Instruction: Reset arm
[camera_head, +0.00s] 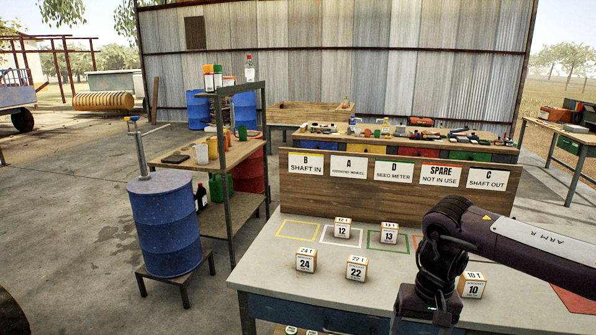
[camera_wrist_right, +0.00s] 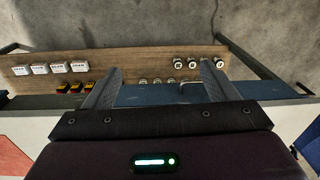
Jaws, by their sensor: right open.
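My right arm comes in from the right over the table (camera_head: 262,262). Its dark wrist hangs down at the table's front edge, and the fingers are mostly cut off in the head view. In the right wrist view my right gripper (camera_wrist_right: 160,88) is open, its two fingers wide apart with nothing held between them. Number blocks stand on the table: 12 (camera_head: 342,231), 13 (camera_head: 389,235), 24 (camera_head: 306,262) and 22 (camera_head: 357,269) left of the arm, and 10 (camera_head: 471,287) to its right. My left gripper is out of view.
A label board (camera_head: 290,207) stands along the table's back edge. A wooden shelf (camera_wrist_right: 125,62) with several small items shows below the gripper. A blue drum (camera_head: 163,232) and a shelf rack (camera_head: 233,215) stand to the left. Concrete floor is open further left.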

